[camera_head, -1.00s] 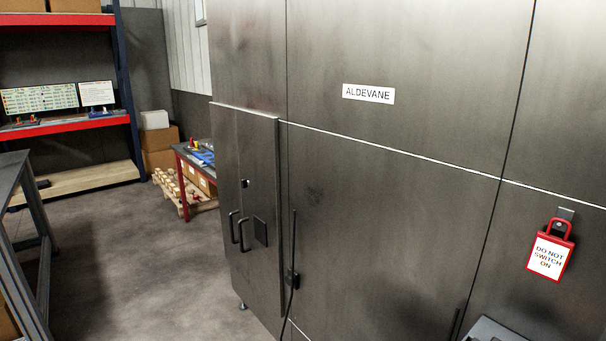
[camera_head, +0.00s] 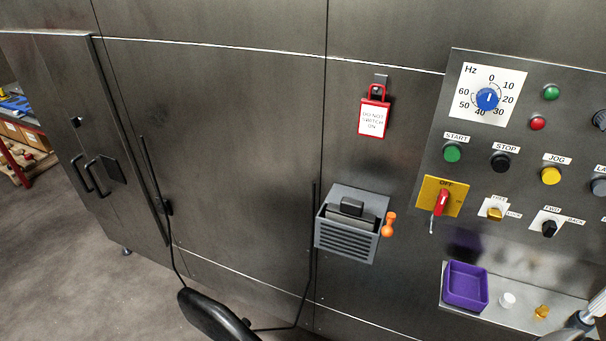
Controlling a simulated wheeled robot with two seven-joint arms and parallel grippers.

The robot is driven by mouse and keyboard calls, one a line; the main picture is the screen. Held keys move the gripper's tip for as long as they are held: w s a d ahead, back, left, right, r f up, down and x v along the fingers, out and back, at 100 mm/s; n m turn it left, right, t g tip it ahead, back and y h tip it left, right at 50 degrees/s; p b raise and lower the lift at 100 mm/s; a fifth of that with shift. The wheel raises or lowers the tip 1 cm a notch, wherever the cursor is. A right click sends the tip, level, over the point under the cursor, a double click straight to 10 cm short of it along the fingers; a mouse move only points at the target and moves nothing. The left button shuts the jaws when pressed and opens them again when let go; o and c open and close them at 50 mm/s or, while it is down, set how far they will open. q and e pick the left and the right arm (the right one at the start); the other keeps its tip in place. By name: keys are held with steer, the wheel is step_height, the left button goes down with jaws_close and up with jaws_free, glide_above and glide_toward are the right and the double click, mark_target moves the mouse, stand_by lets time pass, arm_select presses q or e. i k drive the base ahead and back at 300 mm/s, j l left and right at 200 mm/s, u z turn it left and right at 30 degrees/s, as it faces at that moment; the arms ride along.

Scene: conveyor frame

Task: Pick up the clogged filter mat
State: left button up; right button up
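A grey louvred housing (camera_head: 347,244) is fixed to the dark metal cabinet front, right of the middle. A dark grey slab (camera_head: 350,219) with a black block-like grip (camera_head: 352,206) sits in its open top. I cannot tell whether this slab is the clogged filter mat. No other mat shows. An orange knobbed part (camera_head: 389,224) is at the housing's right side.
A control panel (camera_head: 480,130) with dial, buttons and a red switch is at right. Below it, a ledge (camera_head: 505,312) holds a purple tray (camera_head: 466,286) and small white and brass pieces. A red lockout tag (camera_head: 373,115) hangs on the cabinet. Floor at left is clear.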

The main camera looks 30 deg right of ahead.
mark_target(350, 211)
steer(key=z, duration=1.15)
